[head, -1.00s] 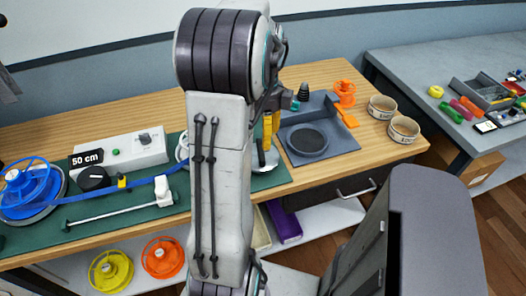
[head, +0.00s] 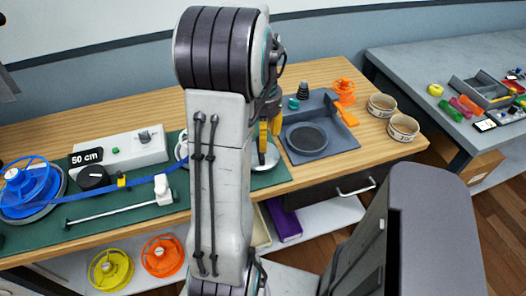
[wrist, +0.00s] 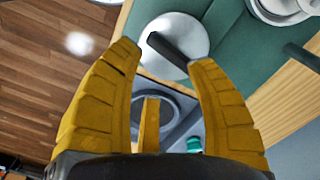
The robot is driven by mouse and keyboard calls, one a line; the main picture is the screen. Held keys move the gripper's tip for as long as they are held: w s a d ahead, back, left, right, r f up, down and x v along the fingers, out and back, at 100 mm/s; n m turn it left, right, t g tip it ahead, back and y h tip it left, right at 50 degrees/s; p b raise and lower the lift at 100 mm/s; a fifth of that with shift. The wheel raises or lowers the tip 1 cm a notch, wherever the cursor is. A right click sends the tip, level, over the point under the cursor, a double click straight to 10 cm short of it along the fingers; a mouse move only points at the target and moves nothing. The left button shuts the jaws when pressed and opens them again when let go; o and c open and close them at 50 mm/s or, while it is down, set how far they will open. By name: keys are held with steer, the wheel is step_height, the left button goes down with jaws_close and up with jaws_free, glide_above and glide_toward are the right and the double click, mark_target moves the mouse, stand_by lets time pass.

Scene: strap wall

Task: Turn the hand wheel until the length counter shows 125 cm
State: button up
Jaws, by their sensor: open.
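The length counter (head: 87,158) reads 50 cm on a white box at the left of the bench. A blue strap (head: 140,178) runs from a blue reel (head: 28,188) toward a white ring-shaped part (head: 182,150), mostly hidden by my arm. A pale round disc (wrist: 184,32) with a dark bar lies between and beyond my fingertips in the wrist view; it may be the hand wheel. It also shows partly in the head view (head: 270,158). My gripper (wrist: 165,55) is open and empty, pointing down over the disc; contact cannot be told.
A grey tray (head: 333,139) with a round dish (head: 306,138) lies right of the disc. A white lever on a rod (head: 163,188) lies along the green mat's front.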

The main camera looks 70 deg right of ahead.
steer(key=n, duration=0.4)
steer(key=shift+d+n, duration=0.25)
steer(key=shift+n, duration=0.05)
steer(key=n, duration=0.2)
steer(key=shift+f+n, duration=0.15)
steer(key=shift+n, duration=0.15)
steer(key=shift+f, duration=3.55)
steer(key=shift+c, duration=0.4)
jaws_close()
